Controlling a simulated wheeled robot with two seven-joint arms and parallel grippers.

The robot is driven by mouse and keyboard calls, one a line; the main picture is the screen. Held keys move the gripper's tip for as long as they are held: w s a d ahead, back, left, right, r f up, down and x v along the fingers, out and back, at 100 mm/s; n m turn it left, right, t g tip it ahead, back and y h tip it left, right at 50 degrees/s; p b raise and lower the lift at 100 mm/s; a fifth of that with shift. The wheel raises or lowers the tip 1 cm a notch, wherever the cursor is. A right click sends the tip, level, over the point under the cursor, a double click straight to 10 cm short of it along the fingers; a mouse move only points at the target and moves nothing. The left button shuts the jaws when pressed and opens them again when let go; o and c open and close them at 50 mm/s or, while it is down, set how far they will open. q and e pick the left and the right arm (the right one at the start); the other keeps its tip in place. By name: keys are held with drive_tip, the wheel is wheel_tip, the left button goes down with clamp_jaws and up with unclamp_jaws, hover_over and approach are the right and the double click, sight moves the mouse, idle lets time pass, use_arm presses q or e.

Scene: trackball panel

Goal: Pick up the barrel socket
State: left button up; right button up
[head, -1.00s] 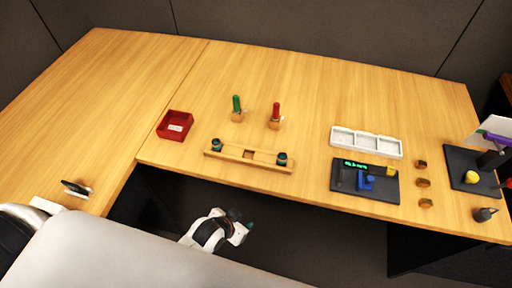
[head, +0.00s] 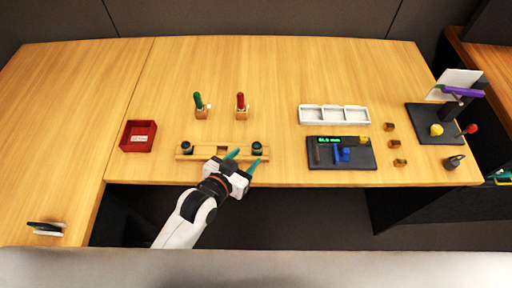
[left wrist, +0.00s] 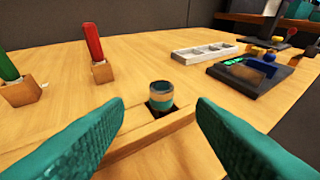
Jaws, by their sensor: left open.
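A wooden rack (head: 222,151) lies along the near edge of the table. A short dark cylinder (head: 257,148) stands at its right end, and a similar one (head: 186,147) stands at its left end. In the left wrist view the right-hand cylinder (left wrist: 161,96) is upright in a square recess, with a hollow top and grey, copper and teal bands; it looks like the barrel socket. My left gripper (head: 244,160) is open and empty, its teal fingers pointing at the rack's right end. In the wrist view the cylinder shows between and beyond the fingertips, apart from both. My right gripper is not in view.
Green (head: 198,101) and red (head: 240,101) handled tools stand in wooden blocks behind the rack. A red box (head: 138,148) is at left. A white tray (head: 334,107) and a dark panel (head: 372,164) are at right. Table between rack and tools is clear.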

sight(254, 150)
use_arm(q)
drive_tip(key=x, duration=0.7)
drive_tip(key=shift+d+r+p, duration=0.1)
drive_tip(key=shift+p, duration=0.3)
drive_tip(key=shift+s, duration=0.1)
drive_tip(key=c, duration=1.1)
